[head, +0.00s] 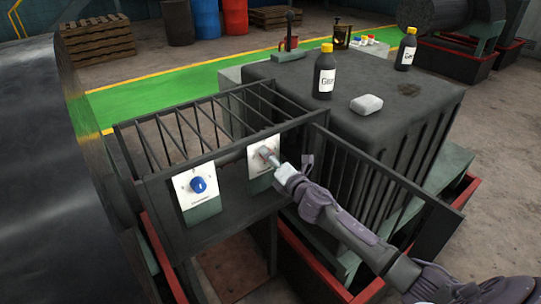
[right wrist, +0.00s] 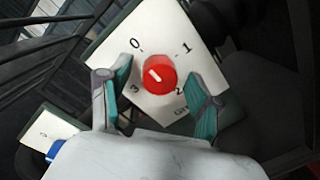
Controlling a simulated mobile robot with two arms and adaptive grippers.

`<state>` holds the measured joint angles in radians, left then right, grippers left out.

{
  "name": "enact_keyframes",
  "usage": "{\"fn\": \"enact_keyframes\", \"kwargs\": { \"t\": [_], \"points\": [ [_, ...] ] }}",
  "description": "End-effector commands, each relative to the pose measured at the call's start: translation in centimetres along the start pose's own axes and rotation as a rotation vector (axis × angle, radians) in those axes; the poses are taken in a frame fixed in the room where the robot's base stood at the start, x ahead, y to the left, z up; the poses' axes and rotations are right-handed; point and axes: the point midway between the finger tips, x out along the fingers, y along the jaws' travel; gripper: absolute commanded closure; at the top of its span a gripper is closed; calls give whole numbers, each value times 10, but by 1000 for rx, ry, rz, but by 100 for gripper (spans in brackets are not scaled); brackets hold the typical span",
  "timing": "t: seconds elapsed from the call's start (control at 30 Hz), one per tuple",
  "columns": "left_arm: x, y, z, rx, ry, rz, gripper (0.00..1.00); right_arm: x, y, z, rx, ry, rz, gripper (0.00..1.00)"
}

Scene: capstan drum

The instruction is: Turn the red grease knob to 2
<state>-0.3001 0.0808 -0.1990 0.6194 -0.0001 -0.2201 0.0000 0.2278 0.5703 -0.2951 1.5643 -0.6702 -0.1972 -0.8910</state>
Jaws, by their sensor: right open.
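The red grease knob (right wrist: 160,75) sits on a white plate (right wrist: 120,57) marked 0, 1, 2 and 3. Its white pointer mark lies on the knob's left half and slants up and left, roughly toward the 0. In the head view the plate (head: 256,178) is on the right panel of the dark frame, and my right gripper largely covers the knob. My right gripper (head: 275,160) is open in front of it. In the right wrist view its teal-padded fingers stand on either side of the knob, with gaps showing. My left gripper is not in view.
A second plate with a blue knob (head: 198,184) is left of the red one. Dark railings (head: 215,125) stand behind and to the right. A dark housing (head: 350,105) carries bottles (head: 325,75) and a pale block (head: 366,104). A large drum (head: 45,170) fills the left.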

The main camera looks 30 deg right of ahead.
Motion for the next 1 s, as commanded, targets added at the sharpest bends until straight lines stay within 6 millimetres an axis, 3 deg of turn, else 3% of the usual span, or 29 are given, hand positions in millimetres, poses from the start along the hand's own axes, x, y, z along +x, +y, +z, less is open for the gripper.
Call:
{"fn": "enact_keyframes", "kwargs": {
  "t": [0.33,0.7,1.0],
  "points": [
    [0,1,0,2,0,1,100,3,0,0,0,1,0,38],
    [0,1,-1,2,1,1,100,3,0,0,0,0,0,97],
    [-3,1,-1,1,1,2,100,3,0,0,44,2,-4,97]
  ]
}}
